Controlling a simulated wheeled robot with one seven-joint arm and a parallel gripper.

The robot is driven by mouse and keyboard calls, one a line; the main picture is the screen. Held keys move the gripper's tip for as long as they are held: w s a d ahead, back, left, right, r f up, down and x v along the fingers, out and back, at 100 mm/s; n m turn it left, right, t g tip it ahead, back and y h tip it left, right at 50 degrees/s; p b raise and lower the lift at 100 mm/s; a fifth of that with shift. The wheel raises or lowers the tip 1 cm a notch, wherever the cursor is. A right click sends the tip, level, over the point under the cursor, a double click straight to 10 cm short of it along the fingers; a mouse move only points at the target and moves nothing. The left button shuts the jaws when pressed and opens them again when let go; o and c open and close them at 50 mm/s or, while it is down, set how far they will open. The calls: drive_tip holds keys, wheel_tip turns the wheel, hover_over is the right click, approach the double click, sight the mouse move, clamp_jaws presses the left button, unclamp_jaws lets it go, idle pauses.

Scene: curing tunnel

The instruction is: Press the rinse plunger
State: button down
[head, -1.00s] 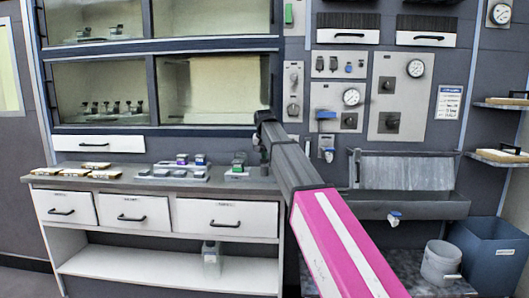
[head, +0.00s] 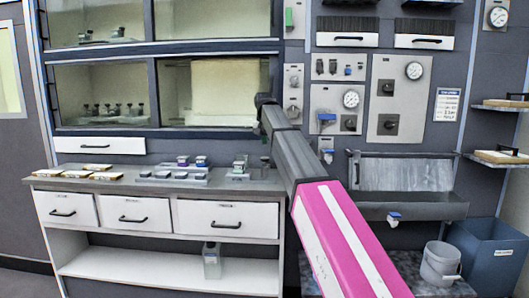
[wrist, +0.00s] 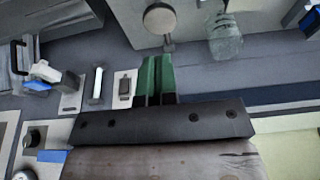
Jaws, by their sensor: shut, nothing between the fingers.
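My gripper (wrist: 157,64) shows in the wrist view as two green fingers held together, with nothing between them. A pale round knob on a short stem (wrist: 160,18) lies just beyond the fingertips, slightly to the right. It looks like the rinse plunger, but no label is readable. A small gap seems to separate the fingertips from the stem; contact cannot be judged surely. In the head view my arm hides the gripper, and I cannot make out the plunger there.
The wrist view shows a clear bottle (wrist: 225,38) right of the knob and a blue-and-white tap (wrist: 44,74) at left. In the head view, a bench (head: 125,184) holds small trays (head: 165,178); a sink trough (head: 430,206) is right of my arm.

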sight(265, 158)
drive_tip(key=shift+v, duration=2.5)
drive_tip(key=shift+r, duration=0.1)
drive_tip(key=shift+w+v, duration=0.25)
drive_tip(key=shift+v, duration=1)
drive_tip(key=x, duration=1.2)
drive_tip(key=shift+s+a+f, duration=0.1)
drive_tip(key=shift+s+f, duration=0.2)
drive_tip(key=shift+f, duration=0.7)
drive_tip(key=shift+f, duration=0.1)
